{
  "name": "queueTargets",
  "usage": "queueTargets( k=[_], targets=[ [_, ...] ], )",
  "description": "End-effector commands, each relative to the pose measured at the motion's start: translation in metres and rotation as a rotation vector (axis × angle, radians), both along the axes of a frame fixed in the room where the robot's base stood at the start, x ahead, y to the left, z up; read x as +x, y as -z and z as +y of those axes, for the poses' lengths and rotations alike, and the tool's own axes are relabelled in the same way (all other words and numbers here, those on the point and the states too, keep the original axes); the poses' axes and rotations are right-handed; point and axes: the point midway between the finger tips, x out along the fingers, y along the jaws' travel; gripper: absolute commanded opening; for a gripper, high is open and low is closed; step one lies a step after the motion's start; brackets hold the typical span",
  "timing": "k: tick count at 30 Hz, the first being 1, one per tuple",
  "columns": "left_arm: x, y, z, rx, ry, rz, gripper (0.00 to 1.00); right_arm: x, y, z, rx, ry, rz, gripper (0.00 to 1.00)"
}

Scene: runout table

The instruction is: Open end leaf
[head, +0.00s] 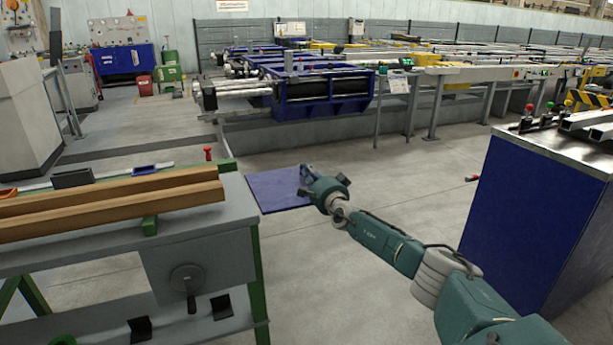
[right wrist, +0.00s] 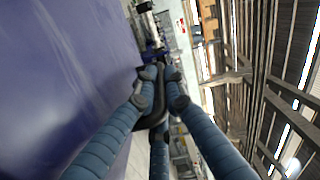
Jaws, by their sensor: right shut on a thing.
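The end leaf (head: 275,193) is a flat blue panel at the right end of the grey-topped runout table (head: 236,205). It extends out from the table's end and looks roughly level with the top; its exact angle is hard to tell. My right gripper (head: 306,178) is at the leaf's outer edge, shut on a dark curved handle. In the right wrist view the handle (right wrist: 152,120) sits between the blue ribbed fingers, and the leaf (right wrist: 62,75) fills the left side. The gripper partly hides the handle. My left gripper is not in view.
Wooden beams (head: 120,200) lie on the table, and a handwheel (head: 188,281) is on its front. A blue-sided cabinet (head: 525,215) stands at right. A blue machine (head: 320,92) and roller line are behind. Open grey floor (head: 400,185) lies between.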

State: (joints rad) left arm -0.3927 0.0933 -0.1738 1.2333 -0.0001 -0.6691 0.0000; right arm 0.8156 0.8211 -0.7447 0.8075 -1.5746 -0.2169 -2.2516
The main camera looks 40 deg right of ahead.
Motion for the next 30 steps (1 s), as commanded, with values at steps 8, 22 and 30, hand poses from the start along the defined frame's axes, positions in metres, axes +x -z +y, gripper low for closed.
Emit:
queueTargets(
  k=[8,22,30],
  targets=[
    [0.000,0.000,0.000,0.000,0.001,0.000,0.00,-0.002,-0.002,-0.005,-0.005,0.007,-0.001,0.00],
    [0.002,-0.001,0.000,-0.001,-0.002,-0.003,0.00,-0.001,-0.001,-0.001,-0.001,0.003,-0.002,0.28],
    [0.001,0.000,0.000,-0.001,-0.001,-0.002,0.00,-0.015,0.002,0.003,0.004,0.002,-0.001,0.28]
  ],
)
